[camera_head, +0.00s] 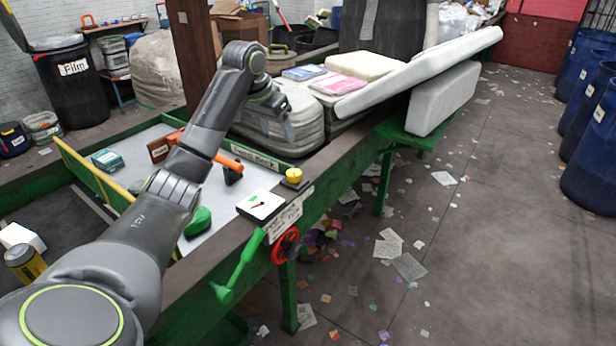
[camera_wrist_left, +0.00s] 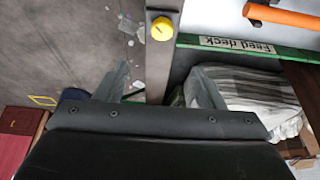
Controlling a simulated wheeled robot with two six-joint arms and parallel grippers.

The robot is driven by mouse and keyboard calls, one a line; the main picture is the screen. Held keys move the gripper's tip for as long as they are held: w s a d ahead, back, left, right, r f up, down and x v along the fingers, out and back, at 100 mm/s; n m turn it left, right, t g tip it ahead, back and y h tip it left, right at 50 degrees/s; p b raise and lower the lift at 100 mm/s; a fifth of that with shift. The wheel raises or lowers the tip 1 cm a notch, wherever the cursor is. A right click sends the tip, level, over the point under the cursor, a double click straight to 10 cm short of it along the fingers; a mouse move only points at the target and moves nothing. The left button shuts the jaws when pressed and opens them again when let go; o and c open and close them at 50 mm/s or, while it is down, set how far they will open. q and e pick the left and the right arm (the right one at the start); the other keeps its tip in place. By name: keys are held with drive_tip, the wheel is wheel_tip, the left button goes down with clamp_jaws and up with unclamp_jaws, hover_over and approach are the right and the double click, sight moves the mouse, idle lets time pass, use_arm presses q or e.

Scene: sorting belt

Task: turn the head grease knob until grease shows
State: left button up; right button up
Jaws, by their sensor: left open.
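A yellow knob (camera_head: 293,176) sits on a dark base on the top of the belt's side rail. It is the likeliest grease knob, but I read no label naming it. I see no grease at it. In the left wrist view the yellow knob (camera_wrist_left: 162,29) stands on the rail, beyond and apart from the fingers. My left gripper (camera_head: 286,128) hangs over the grey wrapped bale, farther along the belt than the knob. In the wrist view its fingers (camera_wrist_left: 160,88) are spread with nothing held between them. My right gripper is in neither view.
A dial gauge (camera_head: 261,205) sits on the rail near the knob, with a red handwheel (camera_head: 285,246) and green lever (camera_head: 240,265) below. An orange handle (camera_head: 228,160) stands over the deck. A wrapped bale (camera_head: 305,115) and mattresses (camera_head: 445,95) lie beyond. The right-hand floor has scattered paper.

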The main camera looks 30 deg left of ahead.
use_arm(q)
approach(294, 172)
drive_tip(key=p+x, duration=0.2)
drive_tip(key=x, duration=0.6)
drive_tip(key=shift+f+p, duration=0.25)
drive_tip(key=shift+p, duration=0.05)
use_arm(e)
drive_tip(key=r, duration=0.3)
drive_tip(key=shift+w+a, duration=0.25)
use_arm(q)
drive_tip(key=c, duration=1)
drive_tip(key=shift+o, duration=0.2)
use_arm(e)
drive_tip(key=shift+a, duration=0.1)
